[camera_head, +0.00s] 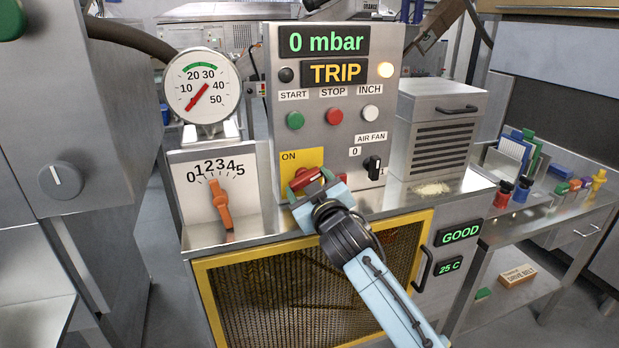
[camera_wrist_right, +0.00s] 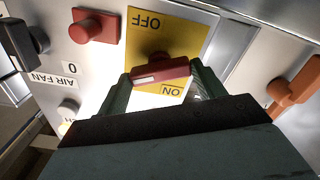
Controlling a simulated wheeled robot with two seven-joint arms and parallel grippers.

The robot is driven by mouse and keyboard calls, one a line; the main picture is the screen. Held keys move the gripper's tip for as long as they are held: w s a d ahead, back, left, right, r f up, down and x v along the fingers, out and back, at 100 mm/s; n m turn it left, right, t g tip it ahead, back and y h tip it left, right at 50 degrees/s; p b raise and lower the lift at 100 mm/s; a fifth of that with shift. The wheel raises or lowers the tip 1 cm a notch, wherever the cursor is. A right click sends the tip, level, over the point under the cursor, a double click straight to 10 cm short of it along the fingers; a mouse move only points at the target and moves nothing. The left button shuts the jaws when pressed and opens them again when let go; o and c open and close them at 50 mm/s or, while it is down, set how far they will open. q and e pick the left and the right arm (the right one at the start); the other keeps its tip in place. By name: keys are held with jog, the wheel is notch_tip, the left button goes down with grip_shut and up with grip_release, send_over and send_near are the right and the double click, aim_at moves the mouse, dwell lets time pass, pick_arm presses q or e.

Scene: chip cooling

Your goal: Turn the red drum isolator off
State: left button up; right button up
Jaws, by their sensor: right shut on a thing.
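The red drum isolator handle (camera_head: 305,177) sits on a yellow plate (camera_head: 289,159) marked ON, low on the front of the grey control panel. In the right wrist view the red handle (camera_wrist_right: 160,69) lies nearly crosswise between the OFF and ON labels, a white mark along its left part. That view is upside down, so OFF is at its top. My right gripper (camera_head: 311,187) is shut on the handle, with one finger at each end (camera_wrist_right: 160,76). The gripper hides the lower plate in the head view. My left gripper is not in view.
A red block-shaped part (camera_wrist_right: 95,26) and the black air fan switch (camera_head: 372,167) are close beside the isolator. An orange lever (camera_head: 222,204) on a 0–5 scale stands left. The panel reads 0 mbar and TRIP (camera_head: 338,73). A vented grey box (camera_head: 440,125) stands right.

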jog(key=n+p, duration=0.3)
jog(key=n, duration=0.3)
jog(key=shift+n, duration=0.3)
jog(key=n+p, duration=0.1)
jog(key=n, duration=0.2)
jog(key=shift+n+p, duration=0.65)
jog(key=shift+n, duration=0.95)
jog(key=o, duration=1)
jog(key=shift+s, duration=0.1)
jog(key=v, duration=1.3)
jog(key=shift+s, duration=0.1)
jog(key=shift+d, duration=0.1)
